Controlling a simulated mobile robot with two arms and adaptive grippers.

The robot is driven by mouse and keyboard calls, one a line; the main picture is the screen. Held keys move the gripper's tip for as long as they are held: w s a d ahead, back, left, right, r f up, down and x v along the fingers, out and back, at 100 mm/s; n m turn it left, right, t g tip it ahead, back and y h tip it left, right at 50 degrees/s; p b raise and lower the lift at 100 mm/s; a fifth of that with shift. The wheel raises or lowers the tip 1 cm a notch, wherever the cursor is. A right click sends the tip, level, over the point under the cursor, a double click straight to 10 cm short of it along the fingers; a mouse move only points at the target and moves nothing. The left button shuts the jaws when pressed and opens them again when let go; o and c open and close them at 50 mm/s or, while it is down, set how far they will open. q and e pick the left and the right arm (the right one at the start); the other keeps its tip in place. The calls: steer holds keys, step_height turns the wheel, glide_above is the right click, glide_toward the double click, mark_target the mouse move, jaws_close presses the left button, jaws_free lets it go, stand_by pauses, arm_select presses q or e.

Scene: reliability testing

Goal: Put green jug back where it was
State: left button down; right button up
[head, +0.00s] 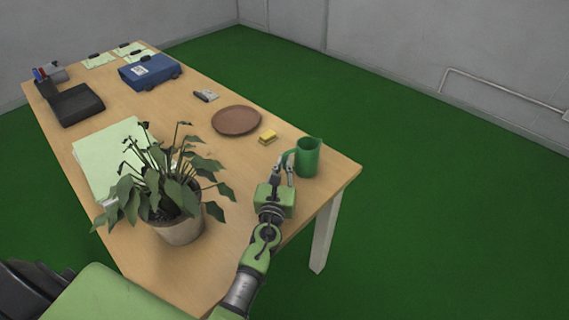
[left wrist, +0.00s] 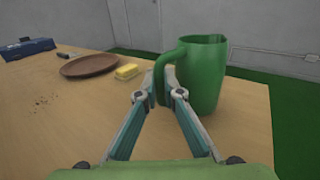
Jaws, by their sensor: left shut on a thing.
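The green jug (head: 308,158) stands upright near the right corner of the wooden table, with its handle toward the left. It also shows in the left wrist view (left wrist: 207,75). My left gripper (head: 284,166) is at the jug's handle, and in the left wrist view its fingertips (left wrist: 164,80) are shut on the lower part of the handle. I cannot tell whether the jug's base touches the table. My right gripper is not in view.
A potted plant (head: 180,227) stands left of my arm. A yellow sponge (head: 268,137) and a brown plate (head: 237,121) lie beyond the gripper. A blue case (head: 150,72) is farther back. The table's right edge is close to the jug.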

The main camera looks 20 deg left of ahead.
arm_select(q)
steer(key=shift+f, duration=0.15)
steer(key=c, duration=2.2)
jaws_free()
steer(key=shift+r, duration=0.25)
steer(key=v, duration=1.2)
steer(key=shift+f, duration=0.15)
